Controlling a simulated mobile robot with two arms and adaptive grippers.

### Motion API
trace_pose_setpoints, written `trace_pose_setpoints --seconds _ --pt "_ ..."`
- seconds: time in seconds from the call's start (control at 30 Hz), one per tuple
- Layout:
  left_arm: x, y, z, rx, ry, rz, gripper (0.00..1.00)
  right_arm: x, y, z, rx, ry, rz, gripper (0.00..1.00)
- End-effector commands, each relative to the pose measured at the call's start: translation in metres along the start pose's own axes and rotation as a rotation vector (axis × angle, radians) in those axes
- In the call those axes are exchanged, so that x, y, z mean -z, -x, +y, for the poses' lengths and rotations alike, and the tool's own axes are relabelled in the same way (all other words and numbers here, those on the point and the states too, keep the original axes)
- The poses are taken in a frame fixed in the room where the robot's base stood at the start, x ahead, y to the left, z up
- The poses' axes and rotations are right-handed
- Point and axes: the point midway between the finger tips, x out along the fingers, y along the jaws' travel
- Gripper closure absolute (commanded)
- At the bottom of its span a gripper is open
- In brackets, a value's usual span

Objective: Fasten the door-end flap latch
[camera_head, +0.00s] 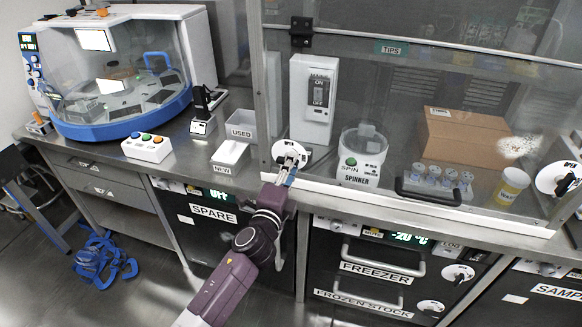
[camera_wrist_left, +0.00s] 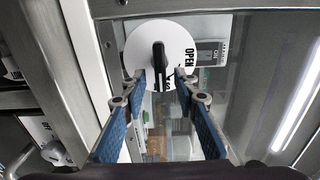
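A round white latch dial (camera_head: 291,153) sits at the left end of the glass cabinet's lower edge. In the left wrist view the dial (camera_wrist_left: 185,45) carries a black bar handle (camera_wrist_left: 159,60) and the word OPEN on its right side. My left gripper (camera_head: 288,168) is at this dial. In the left wrist view its fingertips (camera_wrist_left: 160,80) stand on either side of the handle, with gaps showing, so it looks open; contact is unclear. A second white dial (camera_head: 545,180) with a black handle is at the cabinet's right end. My right gripper is not in view.
Behind the glass are a mains switch box (camera_head: 313,100), a spinner (camera_head: 361,155), a cardboard box (camera_head: 462,138) and a rack of tubes (camera_head: 441,178). USED (camera_head: 243,123) and NEW (camera_head: 228,156) trays stand left of the cabinet.

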Motion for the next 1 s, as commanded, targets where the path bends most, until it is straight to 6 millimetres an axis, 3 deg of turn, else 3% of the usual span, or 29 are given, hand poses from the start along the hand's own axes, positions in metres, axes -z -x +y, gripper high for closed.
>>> trace_pose_setpoints --seconds 0.27,0.8,1.0 --pt "0.000 0.008 0.001 0.000 0.000 0.000 0.72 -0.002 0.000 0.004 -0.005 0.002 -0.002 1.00" --pt "0.000 0.104 0.002 -0.003 0.002 0.000 0.72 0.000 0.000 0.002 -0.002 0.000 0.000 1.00" --pt "0.000 0.119 0.000 0.000 0.000 0.000 0.72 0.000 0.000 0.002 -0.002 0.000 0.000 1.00"
